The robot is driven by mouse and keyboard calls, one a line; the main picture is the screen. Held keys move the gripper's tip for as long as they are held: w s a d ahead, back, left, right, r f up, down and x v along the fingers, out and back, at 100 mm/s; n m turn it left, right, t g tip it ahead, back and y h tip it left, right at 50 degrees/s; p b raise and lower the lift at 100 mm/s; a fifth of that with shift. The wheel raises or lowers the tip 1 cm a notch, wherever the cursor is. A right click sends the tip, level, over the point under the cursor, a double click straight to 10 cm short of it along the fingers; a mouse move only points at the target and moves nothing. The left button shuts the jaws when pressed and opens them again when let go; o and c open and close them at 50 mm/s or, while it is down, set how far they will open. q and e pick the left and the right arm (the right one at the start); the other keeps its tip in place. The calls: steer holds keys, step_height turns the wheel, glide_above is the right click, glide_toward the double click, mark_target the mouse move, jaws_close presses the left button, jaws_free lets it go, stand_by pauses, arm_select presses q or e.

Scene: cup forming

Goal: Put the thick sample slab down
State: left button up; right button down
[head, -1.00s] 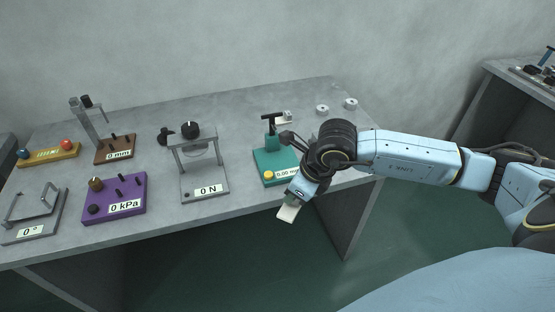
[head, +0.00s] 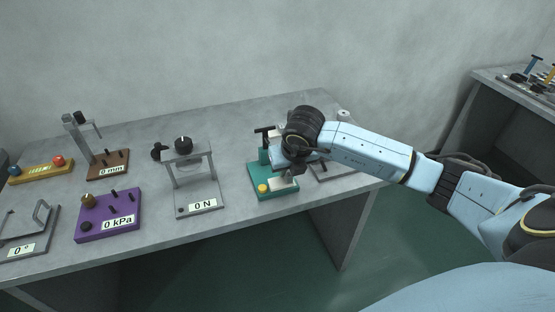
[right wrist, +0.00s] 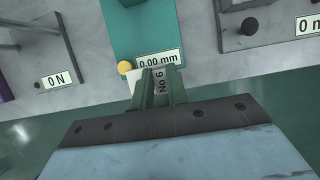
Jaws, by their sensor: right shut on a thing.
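The sample slab is a small pale piece marked "No 6" (right wrist: 160,82) between the two green fingers of my right gripper (right wrist: 157,74) in the right wrist view. The gripper is shut on it. In the head view the slab (head: 283,183) shows as a pale patch below my right gripper (head: 284,170), at the front of the teal gauge (head: 261,183). I cannot tell whether the slab touches the gauge. The gripper hides part of the gauge and the table behind it. My left gripper is not in view.
The teal gauge reads "0.00 mm" (right wrist: 158,59) and has a yellow knob (right wrist: 124,67). Left of it stand a grey "0 N" press (head: 198,200), a purple "0 kPa" box (head: 108,222) and a brown "0 mm" stand (head: 112,167). The grey table (head: 250,220) is bare along its front edge.

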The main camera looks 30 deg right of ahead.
steer(key=w, duration=0.2)
steer(key=w+d, duration=0.1)
steer(key=w, duration=0.3)
steer(key=shift+w+d, duration=0.25)
steer(key=shift+w, duration=0.05)
steer(key=shift+w+d, duration=0.15)
steer(key=shift+w, duration=0.4)
step_height(320, 180, down, 3)
steer(key=shift+r, duration=0.15)
steer(key=shift+f, duration=0.45)
arm_select(q)
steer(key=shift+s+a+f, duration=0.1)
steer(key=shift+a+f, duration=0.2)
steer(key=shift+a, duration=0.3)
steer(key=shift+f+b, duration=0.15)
steer(key=shift+b, duration=0.2)
arm_select(e)
steer(key=shift+f, duration=0.1)
steer(key=c, duration=1.4)
jaws_free()
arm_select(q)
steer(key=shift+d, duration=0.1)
